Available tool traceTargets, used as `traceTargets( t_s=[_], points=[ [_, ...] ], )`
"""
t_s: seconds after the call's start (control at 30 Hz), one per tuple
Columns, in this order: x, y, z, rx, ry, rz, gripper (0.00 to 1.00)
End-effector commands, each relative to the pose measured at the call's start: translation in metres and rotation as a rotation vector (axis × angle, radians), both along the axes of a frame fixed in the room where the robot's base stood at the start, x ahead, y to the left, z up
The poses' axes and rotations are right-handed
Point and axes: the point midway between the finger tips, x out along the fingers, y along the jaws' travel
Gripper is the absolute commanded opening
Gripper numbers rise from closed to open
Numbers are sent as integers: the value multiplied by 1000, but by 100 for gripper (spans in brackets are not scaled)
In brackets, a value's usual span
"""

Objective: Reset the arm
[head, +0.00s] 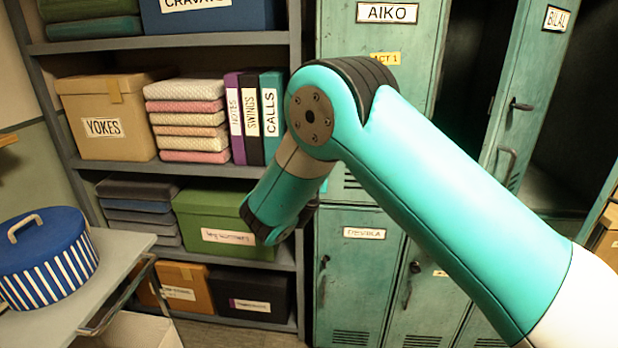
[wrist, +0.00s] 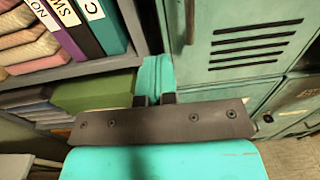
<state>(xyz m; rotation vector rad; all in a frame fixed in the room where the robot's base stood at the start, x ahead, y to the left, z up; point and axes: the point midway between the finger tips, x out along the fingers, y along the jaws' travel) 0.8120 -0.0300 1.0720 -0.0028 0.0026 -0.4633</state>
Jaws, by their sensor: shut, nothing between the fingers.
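My arm reaches in from the lower right of the head view, bends at a large teal joint, and its end link points down in front of the shelves. My gripper (wrist: 154,99) shows in the wrist view as two short dark fingers beyond a dark bolted plate. It is shut and empty. In the head view the fingers cannot be made out clearly behind the end link.
Shelves at the left hold a YOKES box (head: 108,116), folded cloths (head: 187,120), binders (head: 255,117) and a green box (head: 226,222). Teal lockers (head: 363,262) stand behind my arm; an upper-right door (head: 531,90) is open. A blue striped tin (head: 46,258) sits on a grey table (head: 100,262).

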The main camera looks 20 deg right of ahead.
Motion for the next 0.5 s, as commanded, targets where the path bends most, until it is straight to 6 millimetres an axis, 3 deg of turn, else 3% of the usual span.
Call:
traceTargets(
  t_s=[0.2, 0.4, 0.5],
  points=[
    [-29, 13, -2, -1, 2, 1, 0],
    [-36, 15, 0, 11, 1, -4, 0],
    [-39, 6, 2, 139, 0, -33, 0]
  ],
)
